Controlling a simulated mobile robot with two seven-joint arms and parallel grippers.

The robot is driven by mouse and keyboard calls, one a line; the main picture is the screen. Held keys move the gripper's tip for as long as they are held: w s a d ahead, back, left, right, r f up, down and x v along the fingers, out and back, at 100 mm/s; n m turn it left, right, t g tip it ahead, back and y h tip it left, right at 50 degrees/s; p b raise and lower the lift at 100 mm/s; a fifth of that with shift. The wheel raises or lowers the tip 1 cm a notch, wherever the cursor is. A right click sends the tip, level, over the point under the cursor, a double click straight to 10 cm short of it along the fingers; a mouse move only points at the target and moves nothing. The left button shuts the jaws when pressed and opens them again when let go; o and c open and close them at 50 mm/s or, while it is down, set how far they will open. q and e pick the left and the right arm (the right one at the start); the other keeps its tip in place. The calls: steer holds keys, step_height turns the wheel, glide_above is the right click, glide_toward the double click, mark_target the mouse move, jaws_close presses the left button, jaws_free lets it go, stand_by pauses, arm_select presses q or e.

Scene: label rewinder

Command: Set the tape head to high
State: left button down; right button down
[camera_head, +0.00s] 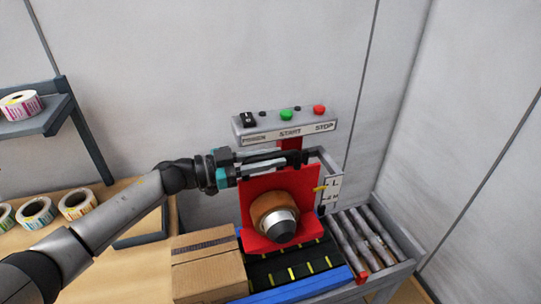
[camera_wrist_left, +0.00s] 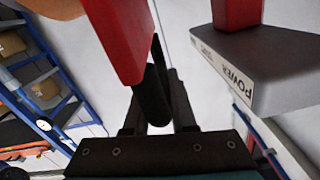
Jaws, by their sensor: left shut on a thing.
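The tape head is a red plate (camera_head: 256,202) carrying a brown tape roll (camera_head: 268,208) with a grey cone, above the conveyor. It also shows as a red slab in the left wrist view (camera_wrist_left: 118,35). My left gripper (camera_head: 296,158) reaches across its top edge. In the left wrist view the gripper (camera_wrist_left: 155,98) is shut on a dark round handle (camera_wrist_left: 152,92) beside the red slab. A yellow pointer (camera_head: 320,188) stands by a white scale plate (camera_head: 333,190), about level with the L; an M is below it. Further marks are not readable.
A control panel (camera_head: 290,130) with a power switch, green start button and red stop button sits just above the gripper. A cardboard box (camera_head: 208,268) stands on the left of the dark belt (camera_head: 300,264). Rollers (camera_head: 372,238) lie right. Label rolls (camera_head: 77,204) are at left.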

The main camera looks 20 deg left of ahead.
arm_select(q)
steer(key=shift+w+a+r, duration=0.1)
steer(key=shift+w+r, duration=0.05)
steer(key=shift+r, duration=0.35)
steer(key=c, duration=1.1)
jaws_free()
steer(key=o, duration=0.3)
steer(key=shift+f, duration=0.25)
steer(key=shift+o, duration=0.2)
steer(key=b+v, duration=0.2)
steer(key=v, duration=1.3)
steer(key=shift+b, duration=0.35)
steer(key=shift+s, duration=0.25)
